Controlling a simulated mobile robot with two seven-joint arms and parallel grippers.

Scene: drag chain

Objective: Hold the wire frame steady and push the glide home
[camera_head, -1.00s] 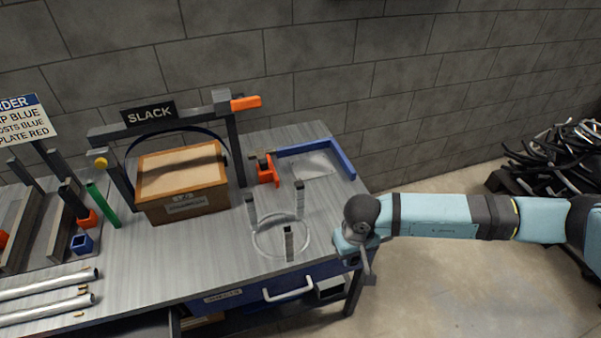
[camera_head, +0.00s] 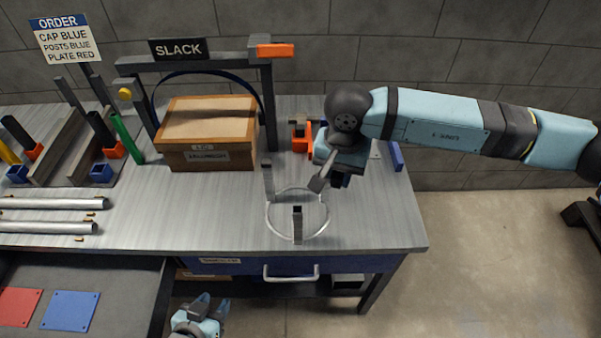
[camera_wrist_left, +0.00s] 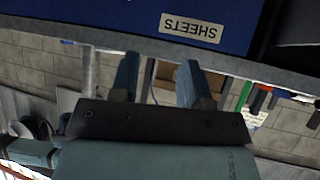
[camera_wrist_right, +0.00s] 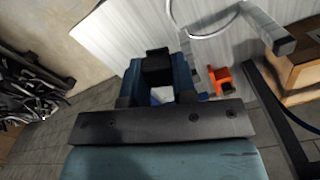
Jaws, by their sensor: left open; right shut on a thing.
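The wire frame (camera_head: 270,222), a pale ring with upright grey legs, stands on the bench near its front edge. Its ring also shows in the right wrist view (camera_wrist_right: 205,33). My right gripper (camera_head: 338,180) is just right of the frame, above the bench. It is shut on a small black block (camera_wrist_right: 157,66), which looks like the glide. I cannot tell whether it touches a frame leg. My left gripper (camera_head: 208,306) is open and empty, low in front of the bench, below the top; its fingers also show in the left wrist view (camera_wrist_left: 160,82).
A cardboard box (camera_head: 208,155) stands under the SLACK arch (camera_head: 180,64). An orange clamp (camera_head: 301,137) is behind the frame. A drawer (camera_head: 75,270) with red and blue plates is open at front left; the SHEETS drawer's handle (camera_head: 291,273) sticks out below the bench.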

